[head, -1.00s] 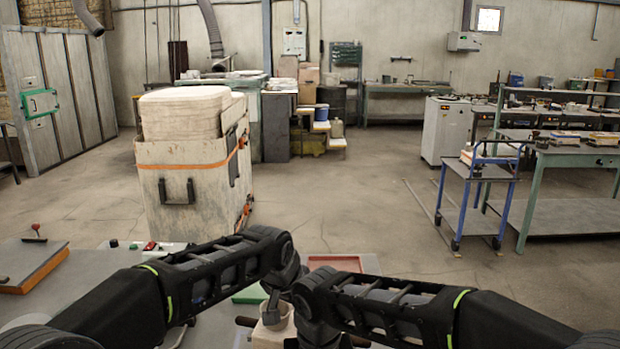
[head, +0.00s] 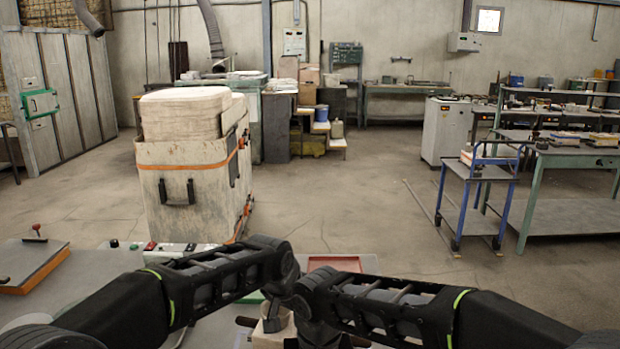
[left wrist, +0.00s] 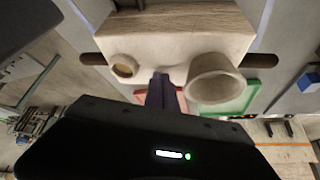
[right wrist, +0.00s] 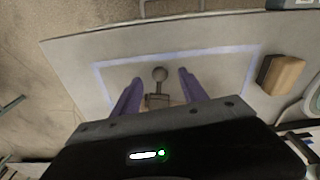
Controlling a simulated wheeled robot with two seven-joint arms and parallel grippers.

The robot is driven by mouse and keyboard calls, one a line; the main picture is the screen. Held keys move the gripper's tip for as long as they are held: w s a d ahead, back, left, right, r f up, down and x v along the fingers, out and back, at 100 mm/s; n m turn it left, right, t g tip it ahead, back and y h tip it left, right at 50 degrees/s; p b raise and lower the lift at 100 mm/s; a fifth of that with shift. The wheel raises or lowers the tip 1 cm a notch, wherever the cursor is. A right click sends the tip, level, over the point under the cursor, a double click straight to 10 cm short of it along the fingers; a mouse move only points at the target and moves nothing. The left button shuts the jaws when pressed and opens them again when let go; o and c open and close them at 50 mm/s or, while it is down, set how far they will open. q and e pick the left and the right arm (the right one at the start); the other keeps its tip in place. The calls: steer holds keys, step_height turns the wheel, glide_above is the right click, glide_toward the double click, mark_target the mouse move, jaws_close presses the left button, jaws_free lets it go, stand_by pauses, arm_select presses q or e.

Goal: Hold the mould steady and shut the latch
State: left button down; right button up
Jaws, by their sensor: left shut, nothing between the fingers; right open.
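The pale mould (left wrist: 185,52) shows in the left wrist view with a wood-grained face, a large pouring cup (left wrist: 214,80), a small round hole (left wrist: 123,66) and brown side handles (left wrist: 259,61). In the head view the mould (head: 268,338) is mostly hidden behind my arms. My left gripper (left wrist: 162,78) is shut and empty, its tips at the mould between cup and hole; I cannot tell whether they touch. In the right wrist view a grey ball-ended lever, seemingly the latch (right wrist: 160,75), stands between the spread fingers of my right gripper (right wrist: 157,84), which is open.
A pale tabletop (right wrist: 85,62) with a blue outline lies under the right gripper, with a wooden-topped block (right wrist: 280,74) near its edge. A red-brown tray (head: 335,263) lies beyond my arms. An orange-edged plate (head: 30,270) is at left.

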steer(key=shift+f, duration=0.1)
steer(key=shift+w+f, duration=0.15)
steer(key=shift+f, duration=1)
steer(key=shift+w+f, duration=0.1)
steer(key=shift+f, duration=1.05)
steer(key=shift+s+f, duration=0.1)
jaws_close()
